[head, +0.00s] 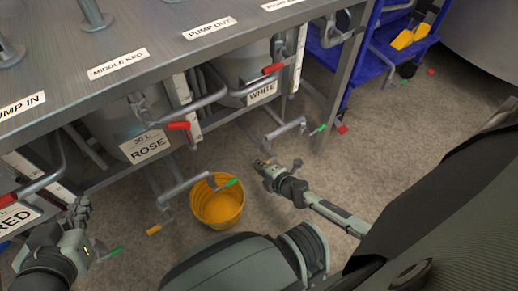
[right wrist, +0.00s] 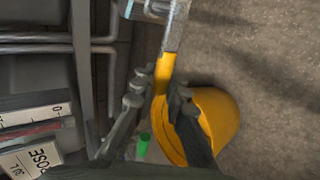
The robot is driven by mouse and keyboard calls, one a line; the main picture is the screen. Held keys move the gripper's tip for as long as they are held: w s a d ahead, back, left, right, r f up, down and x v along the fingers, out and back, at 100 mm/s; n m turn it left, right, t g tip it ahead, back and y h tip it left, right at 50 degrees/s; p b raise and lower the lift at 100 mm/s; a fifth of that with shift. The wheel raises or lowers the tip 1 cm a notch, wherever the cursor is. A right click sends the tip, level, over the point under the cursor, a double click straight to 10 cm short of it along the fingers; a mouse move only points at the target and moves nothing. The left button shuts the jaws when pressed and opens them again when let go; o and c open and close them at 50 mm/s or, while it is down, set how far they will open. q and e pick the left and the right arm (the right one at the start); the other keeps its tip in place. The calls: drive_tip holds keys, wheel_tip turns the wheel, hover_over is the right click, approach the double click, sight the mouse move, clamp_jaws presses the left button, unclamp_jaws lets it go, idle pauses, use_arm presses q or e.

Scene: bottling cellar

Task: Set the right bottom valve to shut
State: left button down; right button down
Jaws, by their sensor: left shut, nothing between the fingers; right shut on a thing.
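The right bottom valve (head: 285,129) is a grey pipe low under the tank labelled WHITE. Its lever has a grey bar (right wrist: 174,28) and a yellow grip (right wrist: 164,74). My right gripper (head: 265,168) is shut on this yellow grip; in the right wrist view my fingers (right wrist: 160,88) close around it from both sides. In the head view my fingers mostly hide the grip. I cannot tell whether the valve is open or shut. My left gripper (head: 80,207) is shut and empty at the left, beside the tank labelled RED.
A yellow bucket (head: 217,213) stands on the floor left of my right gripper; it also shows in the right wrist view (right wrist: 218,112). The ROSE tank's pipe with a yellow grip (head: 154,230) is beside it. A green handle (head: 318,129) sticks out right. A blue cart (head: 372,70) stands at the back.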

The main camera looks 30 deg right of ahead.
drive_tip(key=shift+d+f, duration=0.1)
idle(0.3)
drive_tip(key=c, duration=1.5)
unclamp_jaws()
drive_tip(key=v, duration=1.2)
drive_tip(key=shift+s, duration=0.15)
